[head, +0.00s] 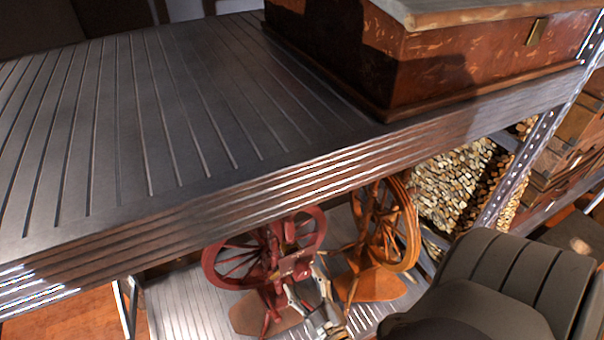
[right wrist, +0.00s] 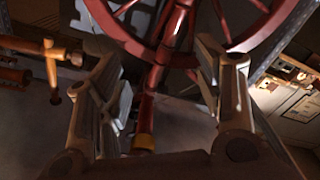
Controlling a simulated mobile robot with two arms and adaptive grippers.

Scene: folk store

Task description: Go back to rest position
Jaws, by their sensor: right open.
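My right gripper (head: 322,306) is in the head view at the lower middle, below the edge of the upper shelf and in front of the lower shelf. It is next to a red spinning wheel (head: 228,268). In the right wrist view the right gripper (right wrist: 168,85) has its two fingers spread apart. A red post and part of the red wheel (right wrist: 150,105) show between and beyond the fingers. I cannot tell whether the fingers touch it. My left gripper is in neither view.
A metal upper shelf (head: 130,120) overhangs the right gripper and bears a wooden chest (head: 460,65). An orange-brown spinning wheel (head: 400,235) stands right of the red one on the lower shelf (head: 185,310). Stacked logs (head: 450,185) and a metal upright (head: 525,165) are at the right.

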